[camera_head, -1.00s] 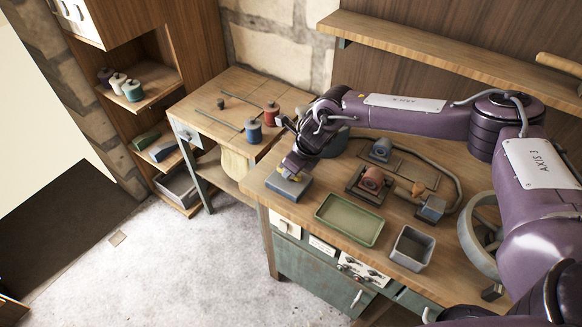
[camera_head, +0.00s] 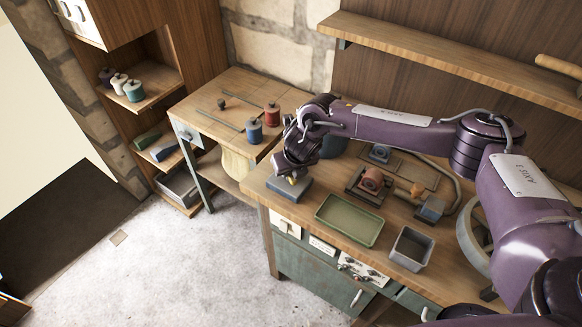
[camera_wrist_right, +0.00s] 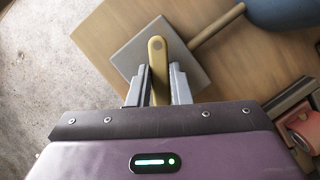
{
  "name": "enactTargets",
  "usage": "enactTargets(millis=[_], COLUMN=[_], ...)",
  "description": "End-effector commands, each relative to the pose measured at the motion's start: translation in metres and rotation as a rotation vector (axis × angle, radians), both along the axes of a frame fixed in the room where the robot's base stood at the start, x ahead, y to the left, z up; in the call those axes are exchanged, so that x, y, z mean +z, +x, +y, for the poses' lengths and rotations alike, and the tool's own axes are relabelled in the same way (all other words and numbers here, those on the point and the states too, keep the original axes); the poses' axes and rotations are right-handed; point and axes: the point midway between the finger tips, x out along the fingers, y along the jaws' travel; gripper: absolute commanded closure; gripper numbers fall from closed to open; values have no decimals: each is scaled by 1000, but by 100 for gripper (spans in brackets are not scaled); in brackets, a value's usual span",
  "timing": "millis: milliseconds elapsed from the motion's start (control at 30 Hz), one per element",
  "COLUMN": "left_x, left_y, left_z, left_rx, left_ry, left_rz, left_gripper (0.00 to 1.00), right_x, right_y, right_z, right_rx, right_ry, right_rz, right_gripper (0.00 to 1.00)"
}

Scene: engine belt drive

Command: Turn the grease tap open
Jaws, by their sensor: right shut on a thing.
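The grease tap shows as a yellow-brass lever (camera_wrist_right: 157,62) on a grey square block (camera_wrist_right: 130,50) in the right wrist view. In the head view the blue-grey block (camera_head: 290,190) sits at the left front corner of the workbench, with a bit of the yellow lever (camera_head: 293,180) showing above it. My right gripper (camera_wrist_right: 160,85) is shut on the lever, one finger on each side. In the head view the right gripper (camera_head: 292,172) comes down over the block from above, and the wrist hides most of the lever. My left gripper is not in view.
A green tray (camera_head: 350,219) and a grey open bin (camera_head: 411,248) stand to the right on the workbench. A red-brown pulley unit (camera_head: 370,182) is behind them. Blue (camera_head: 254,131) and red (camera_head: 272,114) spools stand on the side table. A rod (camera_wrist_right: 217,27) runs from the block.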

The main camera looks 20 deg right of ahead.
Motion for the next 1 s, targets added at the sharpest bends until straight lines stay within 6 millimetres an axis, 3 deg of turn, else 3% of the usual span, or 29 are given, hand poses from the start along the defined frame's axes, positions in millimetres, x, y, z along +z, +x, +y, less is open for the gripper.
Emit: enactTargets(millis=[600, 1000], left_x=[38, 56], left_y=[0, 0], left_z=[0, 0], left_rx=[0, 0], left_ry=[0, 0], left_rz=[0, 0], left_gripper=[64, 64], right_x=[5, 4], right_y=[2, 3], right_z=[5, 5], right_rx=[-586, -880], right_ry=[2, 0], right_rz=[-1, -3], right_gripper=[100, 100])
